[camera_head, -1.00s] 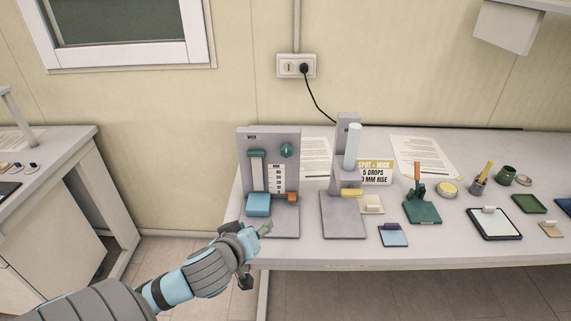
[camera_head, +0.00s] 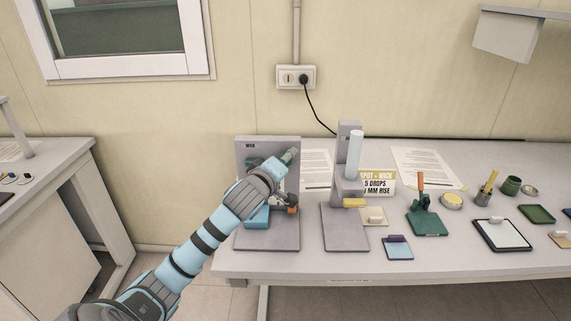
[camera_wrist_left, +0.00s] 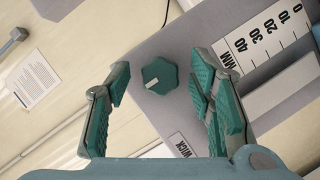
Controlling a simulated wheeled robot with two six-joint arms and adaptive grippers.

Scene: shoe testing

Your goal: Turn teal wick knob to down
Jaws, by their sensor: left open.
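The teal wick knob (camera_wrist_left: 160,76), faceted with a white pointer mark, is on the grey wick panel (camera_wrist_left: 170,35). In the left wrist view it lies between the spread fingers of my left gripper (camera_wrist_left: 159,71), with visible space on both sides. The pointer mark aims toward the lower left of that view. The left gripper is open and empty. My right gripper is not in view.
A blue block (camera_head: 257,218) and an orange block (camera_head: 293,210) sit low on the wick stand, partly behind my arm. A second grey stand (camera_head: 345,230) with a white cylinder (camera_head: 353,147) stands close on the right. A printed millimetre scale (camera_wrist_left: 262,35) is beside the knob.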

